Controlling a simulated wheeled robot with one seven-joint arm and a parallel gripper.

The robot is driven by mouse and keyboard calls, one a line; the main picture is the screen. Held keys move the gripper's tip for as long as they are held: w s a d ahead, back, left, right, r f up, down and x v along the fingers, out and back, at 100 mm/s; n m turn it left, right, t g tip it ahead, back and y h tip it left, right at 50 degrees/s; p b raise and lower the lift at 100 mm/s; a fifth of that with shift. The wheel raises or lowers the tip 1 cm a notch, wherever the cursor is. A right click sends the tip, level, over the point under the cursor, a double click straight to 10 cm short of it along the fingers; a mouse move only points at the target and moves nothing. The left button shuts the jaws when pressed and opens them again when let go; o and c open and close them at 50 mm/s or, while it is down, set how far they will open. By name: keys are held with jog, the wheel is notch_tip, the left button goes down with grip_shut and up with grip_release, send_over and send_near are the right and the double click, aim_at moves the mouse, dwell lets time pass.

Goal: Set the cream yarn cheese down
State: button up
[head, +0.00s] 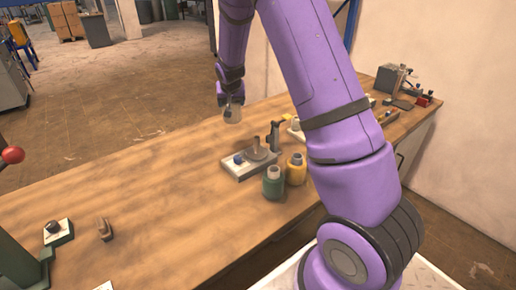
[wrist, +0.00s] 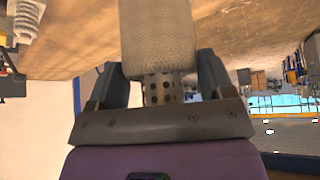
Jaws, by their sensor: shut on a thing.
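The cream yarn cheese (head: 232,114) is a pale cylinder held below my gripper (head: 231,99), above the far part of the wooden workbench (head: 150,190). In the wrist view the cheese (wrist: 157,40) fills the upper middle, with its perforated metal tube (wrist: 160,88) between the two dark fingers. My gripper (wrist: 160,85) is shut on that tube. In the head view a gap seems to show between the cheese and the bench, but its height is hard to tell.
A plate with a post and blue knob (head: 250,160) stands on the bench. Green (head: 273,184) and yellow (head: 296,170) yarn packages are close to it. A small device (head: 58,232) and a brown object (head: 104,229) lie at left. The bench's middle left is bare.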

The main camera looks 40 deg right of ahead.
jog(key=shift+w+d+r+m, duration=0.1)
jog(key=shift+w+d+m, duration=0.15)
jog(key=shift+d, duration=0.3)
jog(key=shift+w+d+r+m, duration=0.1)
jog(key=shift+w+d+m, duration=0.1)
jog(key=shift+d, duration=0.3)
jog(key=f, duration=0.3)
jog(key=shift+w+d+f, duration=0.15)
jog(key=shift+d+f, duration=0.05)
jog(key=shift+d, duration=0.15)
jog(key=shift+f, duration=5.6)
jog(key=shift+f, duration=0.15)
jog(key=o, duration=1)
